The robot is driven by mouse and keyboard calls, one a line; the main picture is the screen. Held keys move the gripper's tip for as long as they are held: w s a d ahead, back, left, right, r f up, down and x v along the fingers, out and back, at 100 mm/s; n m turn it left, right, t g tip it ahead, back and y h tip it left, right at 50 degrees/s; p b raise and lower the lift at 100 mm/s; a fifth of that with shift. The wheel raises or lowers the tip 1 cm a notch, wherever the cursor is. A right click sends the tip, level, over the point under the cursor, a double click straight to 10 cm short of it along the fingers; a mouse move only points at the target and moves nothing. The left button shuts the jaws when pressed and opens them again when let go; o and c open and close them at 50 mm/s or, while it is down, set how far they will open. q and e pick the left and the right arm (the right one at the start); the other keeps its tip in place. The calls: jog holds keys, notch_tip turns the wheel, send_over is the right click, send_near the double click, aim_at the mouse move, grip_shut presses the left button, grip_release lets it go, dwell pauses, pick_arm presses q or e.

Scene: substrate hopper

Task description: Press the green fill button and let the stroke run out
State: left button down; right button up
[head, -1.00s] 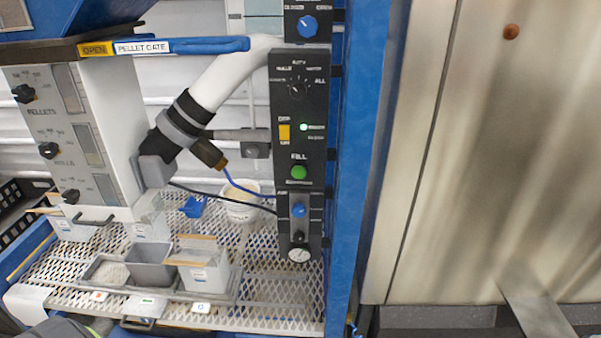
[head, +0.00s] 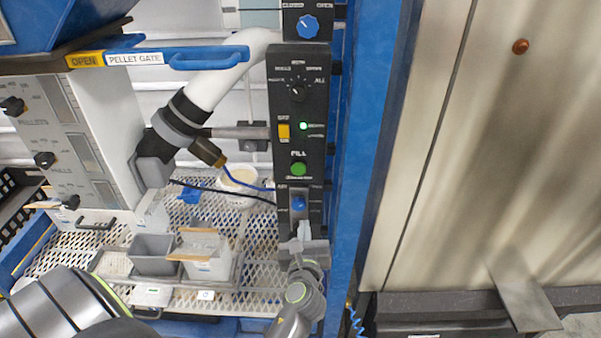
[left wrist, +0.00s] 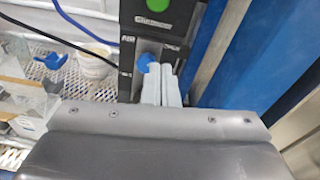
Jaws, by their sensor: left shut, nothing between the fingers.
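The round green fill button (head: 298,169) sits under the word FILL on the black control panel (head: 285,105). A small green light glows higher on the panel. The button also shows at the top of the left wrist view (left wrist: 154,3). My left gripper (head: 302,229) is in front of the panel's lower end, below the button and apart from it. Its fingers are together and empty, and they show in the left wrist view (left wrist: 162,75) beside the blue knob (left wrist: 146,62). My left gripper hides the gauge at the panel's foot. My right gripper is not in view.
A white pipe (head: 215,85) with a dark nozzle is left of the panel. A mesh shelf (head: 258,245) holds a white tub (head: 238,185), grey bins (head: 153,255) and an open carton (head: 203,253). A blue post (head: 365,150) stands close right of the panel.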

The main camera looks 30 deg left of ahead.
pick_arm(q)
jog(key=shift+m+y, duration=0.4)
jog(key=shift+y, duration=0.3)
jog(key=r, duration=0.4)
jog(key=shift+a+r, duration=0.25)
jog(key=shift+a, duration=0.1)
jog(key=p, duration=0.3)
send_near(300, 170)
jog(key=x, duration=0.7)
jog(key=shift+s+a+f, duration=0.1)
